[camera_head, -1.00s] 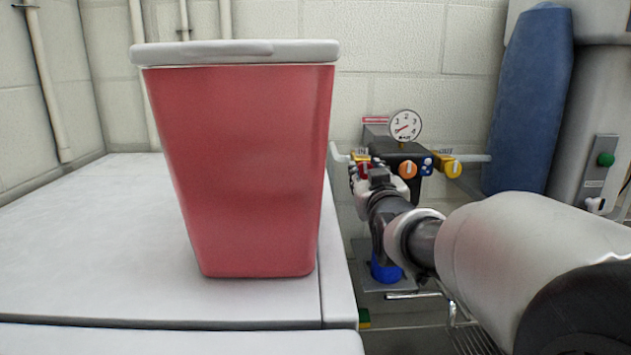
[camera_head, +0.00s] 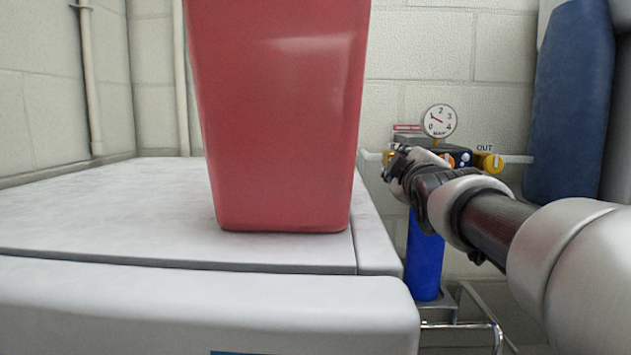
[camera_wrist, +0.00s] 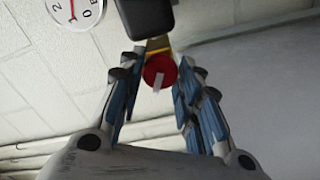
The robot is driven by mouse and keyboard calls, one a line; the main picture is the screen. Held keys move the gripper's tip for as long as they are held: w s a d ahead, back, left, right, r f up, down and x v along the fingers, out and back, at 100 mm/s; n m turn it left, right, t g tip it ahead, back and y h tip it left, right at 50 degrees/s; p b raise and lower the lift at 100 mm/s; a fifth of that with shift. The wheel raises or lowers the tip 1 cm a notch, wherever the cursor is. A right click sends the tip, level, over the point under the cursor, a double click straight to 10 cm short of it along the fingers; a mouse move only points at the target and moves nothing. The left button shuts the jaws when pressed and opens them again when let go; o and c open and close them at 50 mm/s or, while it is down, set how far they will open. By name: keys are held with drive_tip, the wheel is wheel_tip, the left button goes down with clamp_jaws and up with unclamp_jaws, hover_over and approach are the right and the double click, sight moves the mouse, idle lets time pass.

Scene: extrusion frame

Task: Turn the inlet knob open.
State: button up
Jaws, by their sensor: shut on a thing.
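The inlet knob (camera_wrist: 160,71) is red with a white pointer bar. In the wrist view it sits between the blue-padded fingers of my gripper (camera_wrist: 160,72), which is shut on it. In the head view my gripper (camera_head: 394,162) is at the left end of the dark valve block and hides the knob. The round gauge (camera_head: 439,121) above the block has its needle up and left, near 1.
A large red bin (camera_head: 285,130) stands on a white cabinet top (camera_head: 100,215) at left. A blue cylinder (camera_head: 425,262) hangs under the block, close below my arm. A metal wire rack (camera_head: 462,325) is lower down. A blue rolled thing (camera_head: 570,100) stands at right.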

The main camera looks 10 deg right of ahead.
drive_tip(key=n+b, duration=0.1)
drive_tip(key=n, duration=0.4)
drive_tip(key=shift+n+b, duration=0.35)
drive_tip(key=shift+n, duration=0.05)
idle(0.3)
drive_tip(key=o, duration=1)
drive_tip(key=shift+o, duration=0.2)
drive_tip(key=s+a, duration=0.1)
drive_tip(key=s, duration=0.6)
drive_tip(key=shift+s+a, duration=0.15)
drive_tip(key=shift+a, duration=0.1)
